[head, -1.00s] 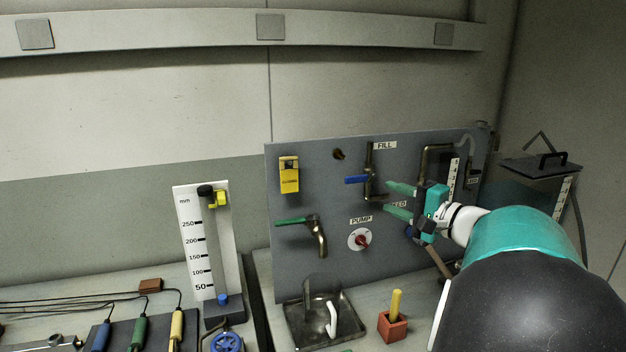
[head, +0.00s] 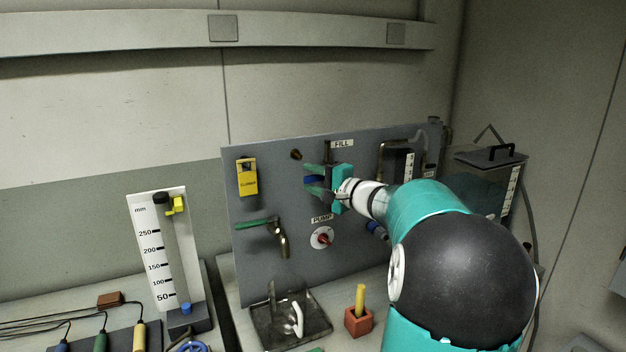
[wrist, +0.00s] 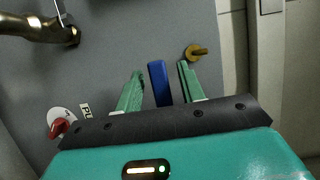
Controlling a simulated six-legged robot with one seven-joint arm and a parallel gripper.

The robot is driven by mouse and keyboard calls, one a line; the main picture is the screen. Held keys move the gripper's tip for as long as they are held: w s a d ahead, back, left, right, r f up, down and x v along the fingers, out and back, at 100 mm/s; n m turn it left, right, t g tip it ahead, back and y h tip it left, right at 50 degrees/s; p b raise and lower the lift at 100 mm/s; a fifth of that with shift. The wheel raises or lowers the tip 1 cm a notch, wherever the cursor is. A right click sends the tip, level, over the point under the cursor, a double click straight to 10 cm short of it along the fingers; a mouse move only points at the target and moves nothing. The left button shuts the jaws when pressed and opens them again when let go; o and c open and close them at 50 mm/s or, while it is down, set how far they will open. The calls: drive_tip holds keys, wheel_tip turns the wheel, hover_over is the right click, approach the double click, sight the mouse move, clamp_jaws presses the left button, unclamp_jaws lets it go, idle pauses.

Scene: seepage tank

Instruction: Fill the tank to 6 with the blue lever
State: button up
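The blue lever (head: 310,180) sits on the grey panel below the FILL label (head: 342,144). In the wrist view the blue lever (wrist: 159,84) lies between the two green fingers of my gripper (wrist: 160,82), with a gap visible on both sides. My gripper (head: 314,180) is open around the lever in the head view, one finger above it and one below. The tank (head: 483,182) with a dark lid and a white scale stands at the right; its water level is too small to read. The fill valve body is mostly hidden behind my gripper.
The panel (head: 262,285) also carries a yellow tag (head: 247,177), a green-handled tap (head: 277,235) and a red PUMP knob (head: 322,238). A sink (head: 268,325) and a red block with a yellow peg (head: 359,315) stand below. A gauge board (head: 150,245) is at left.

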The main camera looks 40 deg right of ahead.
drive_tip(key=shift+w, duration=0.1)
clamp_jaws()
drive_tip(key=shift+f, duration=0.1)
idle(0.3)
drive_tip(key=n, duration=0.1)
drive_tip(key=f+n+g, duration=0.1)
drive_tip(key=n, duration=0.1)
drive_tip(key=shift+d+f, duration=0.1)
drive_tip(key=shift+f, duration=0.15)
drive_tip(key=shift+s+d+f+n+g+h, duration=0.1)
drive_tip(key=shift+d+f+n+g+h, duration=0.25)
drive_tip(key=shift+n, duration=0.5)
drive_tip(key=shift+s+d+f+n+g+h, duration=0.15)
drive_tip(key=shift+f+n+g+h, duration=0.4)
drive_tip(key=shift+n, duration=0.3)
drive_tip(key=shift+f, duration=0.1)
unclamp_jaws()
